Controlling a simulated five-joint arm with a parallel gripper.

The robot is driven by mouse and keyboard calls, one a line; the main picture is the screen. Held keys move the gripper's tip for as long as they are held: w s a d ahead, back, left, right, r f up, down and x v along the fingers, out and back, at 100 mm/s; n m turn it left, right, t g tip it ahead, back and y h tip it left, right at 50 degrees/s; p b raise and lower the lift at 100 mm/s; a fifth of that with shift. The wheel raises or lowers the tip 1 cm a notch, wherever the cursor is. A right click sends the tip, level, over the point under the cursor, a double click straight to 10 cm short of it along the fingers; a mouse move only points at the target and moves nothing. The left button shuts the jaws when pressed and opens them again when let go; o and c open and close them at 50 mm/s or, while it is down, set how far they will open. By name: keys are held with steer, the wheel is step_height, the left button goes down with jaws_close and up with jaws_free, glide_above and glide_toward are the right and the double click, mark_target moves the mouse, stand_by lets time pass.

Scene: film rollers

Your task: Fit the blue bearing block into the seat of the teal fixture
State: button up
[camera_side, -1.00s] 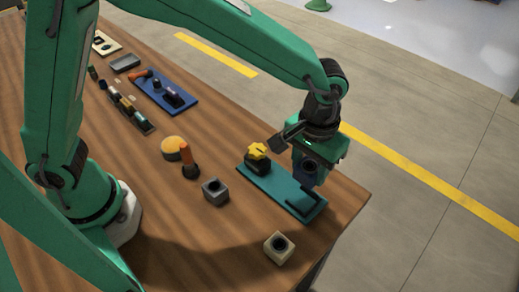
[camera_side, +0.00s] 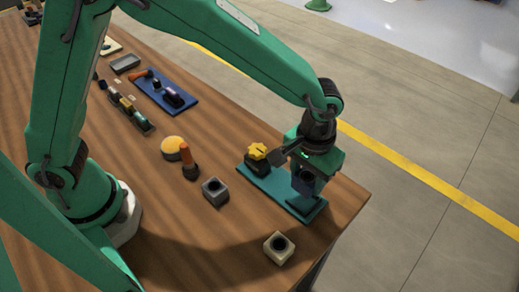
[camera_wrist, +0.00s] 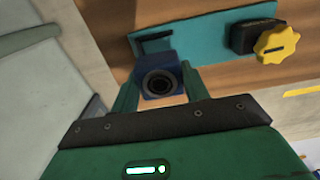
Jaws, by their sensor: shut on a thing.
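The teal fixture (camera_side: 262,182) lies near the table's right corner. It carries a black clamp with a yellow knob (camera_side: 258,151) at its left end and a dark seat (camera_side: 305,206) at its right end. My gripper (camera_side: 305,180) is shut on the blue bearing block (camera_side: 304,184) just above the seat end. In the wrist view the blue block (camera_wrist: 160,74) sits between my two green fingers, its round bore facing the camera. The dark seat edge (camera_wrist: 152,45) shows beyond it on the fixture (camera_wrist: 205,44). I cannot tell whether the block touches the seat.
A grey block (camera_side: 215,191) and a beige block (camera_side: 279,247) stand on the table nearby. An orange-handled tool (camera_side: 187,160) and a round yellow-topped item (camera_side: 173,148) stand left of the fixture. A blue tray (camera_side: 165,92) lies farther back. The table edge is close on the right.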

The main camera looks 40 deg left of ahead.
mark_target(302, 202)
steer(key=shift+f, duration=2.55)
steer(key=shift+f, duration=0.25)
steer(key=o, duration=1.3)
steer(key=shift+d, duration=0.1)
steer(key=c, duration=0.3)
steer(key=shift+s, duration=0.1)
